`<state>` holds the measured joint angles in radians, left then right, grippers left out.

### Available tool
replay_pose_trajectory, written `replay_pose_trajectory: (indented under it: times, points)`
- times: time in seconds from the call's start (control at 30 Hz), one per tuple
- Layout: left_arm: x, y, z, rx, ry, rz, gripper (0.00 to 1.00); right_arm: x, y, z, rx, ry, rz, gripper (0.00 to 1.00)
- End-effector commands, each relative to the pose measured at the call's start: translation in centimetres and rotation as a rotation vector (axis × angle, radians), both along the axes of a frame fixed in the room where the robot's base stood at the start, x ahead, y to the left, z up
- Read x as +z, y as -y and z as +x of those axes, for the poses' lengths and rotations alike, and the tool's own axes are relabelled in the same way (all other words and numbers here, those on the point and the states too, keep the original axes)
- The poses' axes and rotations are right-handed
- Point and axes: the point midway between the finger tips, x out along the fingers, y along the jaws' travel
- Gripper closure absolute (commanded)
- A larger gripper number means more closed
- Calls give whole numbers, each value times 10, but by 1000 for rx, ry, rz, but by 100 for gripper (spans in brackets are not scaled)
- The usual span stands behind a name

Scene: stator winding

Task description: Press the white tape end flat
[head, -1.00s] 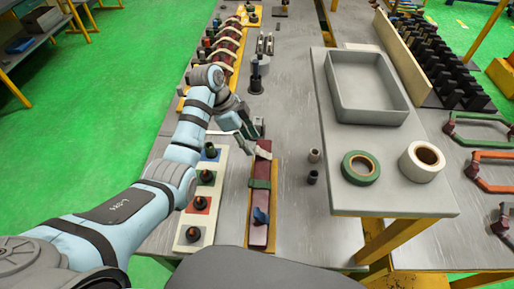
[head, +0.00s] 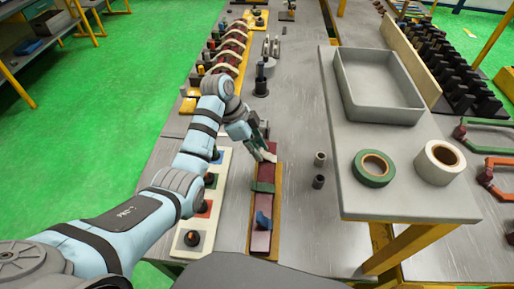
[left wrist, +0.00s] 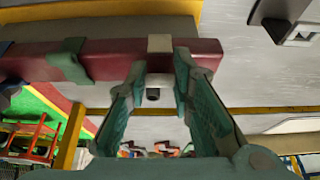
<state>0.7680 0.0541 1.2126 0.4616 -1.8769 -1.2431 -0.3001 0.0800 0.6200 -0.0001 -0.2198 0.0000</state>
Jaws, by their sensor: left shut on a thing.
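A dark red bar (head: 262,173) lies lengthwise on a tan base on the bench. It carries a green tape band (head: 262,187) and a blue piece (head: 263,220) near its front end. White tape (head: 269,157) shows near its far end. In the left wrist view the bar (left wrist: 110,58) runs across the top, with the white tape (left wrist: 159,43) wrapped over it. My left gripper (head: 264,152) is at the far end of the bar. In the left wrist view its green fingers (left wrist: 162,75) stand either side of the white tape, shut on it at the bar's edge.
A raised shelf (head: 405,200) at the right holds a grey tray (head: 385,112), a green tape roll (head: 373,168) and a white tape roll (head: 440,162). Two small cylinders (head: 319,170) stand right of the bar. A pale board (head: 192,222) with knobs lies left. Bench between is clear.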

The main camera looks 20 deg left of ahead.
Motion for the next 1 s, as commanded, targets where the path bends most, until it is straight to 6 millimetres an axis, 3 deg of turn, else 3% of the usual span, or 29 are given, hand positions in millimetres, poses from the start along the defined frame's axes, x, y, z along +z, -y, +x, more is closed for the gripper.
replay_pose_trajectory:
  times: [0.1, 0.23, 0.53, 0.57, 0.67, 1.0]
  points:
    - [-5, -6, -2, 2, 13, -91, 100, 7, 0, 0, 0, 0, 0, 100]
    - [-12, -8, -2, 1, 37, -208, 100, 2, 0, 0, 0, 0, 0, 100]
    - [-11, -7, -2, 0, 45, -232, 100, 2, 0, 0, 0, 0, 0, 100]
    - [-11, -7, -2, 0, 45, -232, 74, 2, 0, 0, 0, 0, 0, 100]
    - [-11, -7, -2, 0, 45, -232, 58, 2, 0, 0, 0, 0, 0, 100]
    - [-8, -10, -2, 1, 47, -230, 58, 3, 2, 0, 0, 0, -2, 100]
